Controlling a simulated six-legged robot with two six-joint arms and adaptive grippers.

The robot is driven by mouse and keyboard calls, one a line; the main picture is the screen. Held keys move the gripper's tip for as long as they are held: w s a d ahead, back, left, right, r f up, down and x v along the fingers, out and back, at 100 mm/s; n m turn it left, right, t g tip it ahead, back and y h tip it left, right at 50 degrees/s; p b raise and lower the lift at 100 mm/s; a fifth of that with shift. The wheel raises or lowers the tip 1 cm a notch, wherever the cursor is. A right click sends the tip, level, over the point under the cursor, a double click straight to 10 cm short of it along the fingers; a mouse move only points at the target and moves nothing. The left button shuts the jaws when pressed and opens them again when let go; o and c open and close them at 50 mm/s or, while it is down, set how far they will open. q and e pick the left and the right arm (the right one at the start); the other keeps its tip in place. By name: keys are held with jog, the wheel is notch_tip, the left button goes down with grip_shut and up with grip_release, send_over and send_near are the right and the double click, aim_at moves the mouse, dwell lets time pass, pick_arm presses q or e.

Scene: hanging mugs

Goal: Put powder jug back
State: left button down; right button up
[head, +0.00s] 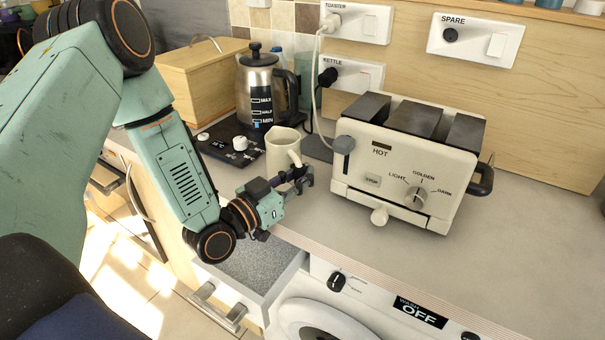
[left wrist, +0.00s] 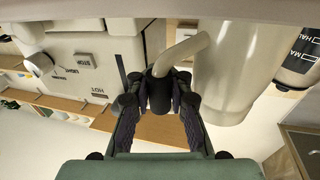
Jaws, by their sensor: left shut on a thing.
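The powder jug (head: 283,146) is a cream, upright jug on the counter side, between the kettle and the toaster. It also shows upside down in the left wrist view (left wrist: 238,70), with its handle (left wrist: 182,52) reaching toward the fingers. My left gripper (head: 297,180) is shut on the jug's handle from the front. Its dark fingers show in the left wrist view (left wrist: 160,85). I cannot tell whether the jug's base touches the counter. My right gripper is not in view.
A cream toaster (head: 405,168) stands close to the right of the jug. A glass kettle (head: 262,88) and a black scale (head: 228,142) are behind and left. An open drawer (head: 262,262) lies below the counter edge. The counter's right front (head: 500,260) is clear.

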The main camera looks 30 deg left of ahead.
pick_arm(q)
jog(key=shift+s+f, duration=0.1)
jog(key=shift+a+f, duration=0.1)
jog(key=shift+f, duration=0.15)
jog(key=c, duration=1.7)
grip_release()
jog(key=o, duration=0.5)
jog(key=shift+r, duration=0.15)
jog(key=shift+o, duration=0.3)
